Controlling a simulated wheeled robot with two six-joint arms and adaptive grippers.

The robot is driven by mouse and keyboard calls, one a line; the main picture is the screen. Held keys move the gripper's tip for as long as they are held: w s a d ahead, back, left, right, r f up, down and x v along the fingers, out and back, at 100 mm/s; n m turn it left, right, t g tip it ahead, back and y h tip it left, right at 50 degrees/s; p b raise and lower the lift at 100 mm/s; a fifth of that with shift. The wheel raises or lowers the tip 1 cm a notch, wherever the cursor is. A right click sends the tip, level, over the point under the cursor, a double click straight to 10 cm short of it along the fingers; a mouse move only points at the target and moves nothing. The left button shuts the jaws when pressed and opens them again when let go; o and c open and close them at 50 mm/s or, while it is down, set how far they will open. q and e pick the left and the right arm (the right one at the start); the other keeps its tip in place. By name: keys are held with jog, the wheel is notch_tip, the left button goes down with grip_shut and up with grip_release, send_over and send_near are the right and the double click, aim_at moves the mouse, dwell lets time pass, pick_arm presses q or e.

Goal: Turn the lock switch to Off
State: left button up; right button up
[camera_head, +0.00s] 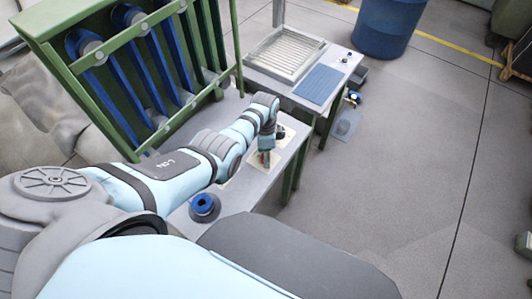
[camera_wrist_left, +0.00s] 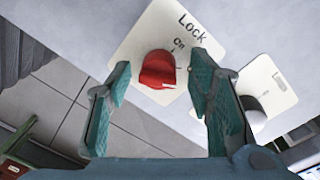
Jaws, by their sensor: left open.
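The lock switch is a red knob (camera_wrist_left: 158,72) on a white plate (camera_wrist_left: 150,32) marked "Lock", with an "On" mark just above the knob. Which mark the knob points to is hard to tell, and no Off mark is visible. My left gripper (camera_wrist_left: 160,66) is open, with one finger on each side of the red knob and gaps between fingers and knob. In the head view my left gripper (camera_head: 267,150) is over the pale plate on the grey table, largely covering the switch. My right gripper is not in view.
A second white plate (camera_wrist_left: 270,82) with a dark and pale knob sits to the right of the lock plate. A round blue-topped button (camera_head: 204,203) stands on the near table end. A green frame with blue parts (camera_head: 130,70) rises at the left.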

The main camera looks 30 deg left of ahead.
pick_arm(q)
jog(key=shift+r, duration=0.1)
notch_tip(320, 180, up, 12)
jog(key=shift+w+a, duration=0.15)
jog(key=shift+w, duration=0.15)
dwell(0.3)
